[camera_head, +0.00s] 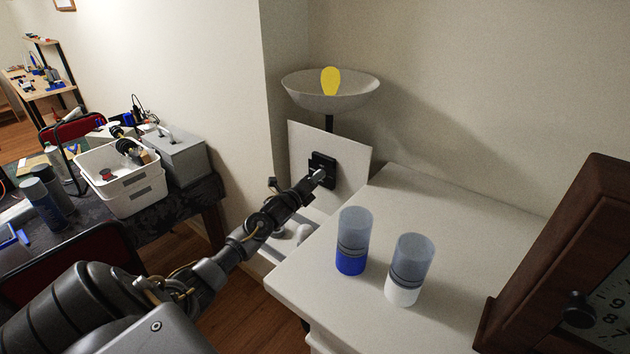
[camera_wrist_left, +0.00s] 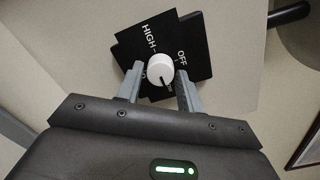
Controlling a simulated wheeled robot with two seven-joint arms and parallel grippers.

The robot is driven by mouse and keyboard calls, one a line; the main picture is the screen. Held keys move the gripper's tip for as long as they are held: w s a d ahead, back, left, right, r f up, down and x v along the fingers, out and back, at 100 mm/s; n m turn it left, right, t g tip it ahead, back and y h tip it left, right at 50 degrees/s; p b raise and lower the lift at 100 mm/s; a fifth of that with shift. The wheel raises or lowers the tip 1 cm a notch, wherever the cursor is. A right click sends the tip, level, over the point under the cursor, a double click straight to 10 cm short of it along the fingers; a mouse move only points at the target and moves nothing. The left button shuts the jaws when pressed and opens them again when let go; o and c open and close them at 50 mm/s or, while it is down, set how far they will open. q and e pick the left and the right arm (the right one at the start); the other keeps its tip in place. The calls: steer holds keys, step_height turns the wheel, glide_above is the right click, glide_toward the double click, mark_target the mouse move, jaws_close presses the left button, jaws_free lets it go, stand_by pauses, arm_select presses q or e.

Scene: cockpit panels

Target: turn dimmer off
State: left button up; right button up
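The dimmer is a black plate (camera_head: 329,160) on an upright white panel (camera_head: 350,155). In the left wrist view the plate (camera_wrist_left: 198,50) reads HIGH and OFF, with a third small label partly hidden low down. Its round white knob (camera_wrist_left: 160,68) has a dark mark at the lower edge, turned away from both HIGH and OFF. My left gripper (camera_head: 319,176) is at the dimmer. A yellow bulb (camera_head: 331,81) sits in the bowl above. My right gripper is out of view.
A white cabinet top (camera_head: 450,240) right of my arm holds a blue-based cylinder (camera_head: 352,262) and a white-based cylinder (camera_head: 403,292). A dark wooden clock (camera_head: 560,260) stands at the far right. A cluttered table with a white bin (camera_head: 130,190) is on the left.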

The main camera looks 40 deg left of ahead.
arm_select(q)
steer(key=c, duration=0.6)
steer(key=shift+n, duration=0.4)
steer(key=n+p, duration=0.2)
steer(key=n, duration=0.6)
steer(key=n+h+p, duration=0.1)
steer(key=n+p, duration=0.1)
steer(key=n, duration=0.6)
steer(key=shift+a+r+g, duration=0.1)
steer(key=shift+r+g, duration=0.1)
steer(key=shift+g, duration=0.2)
steer(key=shift+n, duration=0.3)
steer(key=o, duration=1)
